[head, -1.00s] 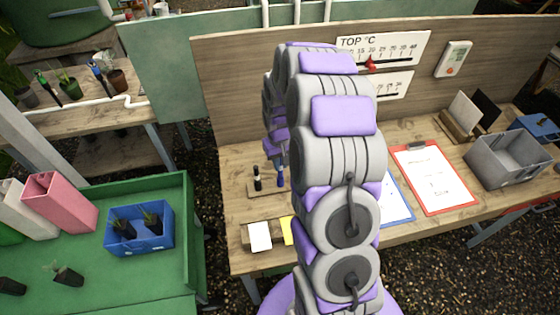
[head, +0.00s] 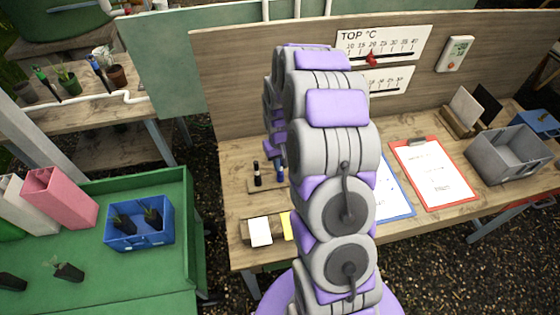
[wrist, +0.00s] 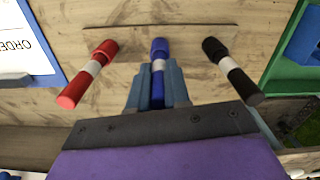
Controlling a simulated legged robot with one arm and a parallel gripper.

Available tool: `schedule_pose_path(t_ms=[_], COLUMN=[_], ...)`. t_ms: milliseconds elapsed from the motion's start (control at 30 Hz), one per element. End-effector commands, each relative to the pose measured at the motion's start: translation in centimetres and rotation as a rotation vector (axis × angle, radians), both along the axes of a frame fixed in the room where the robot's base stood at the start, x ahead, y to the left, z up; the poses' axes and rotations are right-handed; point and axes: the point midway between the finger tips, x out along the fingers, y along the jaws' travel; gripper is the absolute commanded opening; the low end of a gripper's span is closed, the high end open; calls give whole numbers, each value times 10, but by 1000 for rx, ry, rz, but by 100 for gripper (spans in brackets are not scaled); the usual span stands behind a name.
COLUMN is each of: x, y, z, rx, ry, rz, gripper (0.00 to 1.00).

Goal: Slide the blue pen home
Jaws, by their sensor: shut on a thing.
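The blue pen (wrist: 158,66), with a darker cap and a white band, stands between my gripper's fingers (wrist: 158,88) in the wrist view. My gripper is shut on its body, below the white band in the picture. The cap end is over the wooden pen strip (wrist: 130,35); I cannot tell how deep it sits. A red pen (wrist: 90,70) stands to the left and a black pen (wrist: 231,75) to the right, both apart from the fingers. In the head view the blue pen (head: 280,171) shows partly under my arm, beside the black pen (head: 257,175).
A white card (head: 260,232) on a wooden block and a yellow one lie in front of the strip. Clipboards, including a red one (head: 434,175), and a grey bin (head: 508,155) are to the right. A green bench (head: 60,210) is at the left.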

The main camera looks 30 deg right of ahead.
Motion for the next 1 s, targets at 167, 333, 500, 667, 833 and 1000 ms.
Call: schedule_pose_path(t_ms=[167, 333, 500, 667, 833, 1000], x=[0, 0, 0, 0, 1, 3], y=[0, 0, 0, 0, 0, -1], z=[0, 0, 0, 1, 14, 48], rx=[0, 0, 0, 0, 0, -2], ry=[0, 1, 1, 1, 0, -7], rz=[0, 0, 0, 0, 0, 0], gripper=[23, 39, 47, 47, 47, 47])
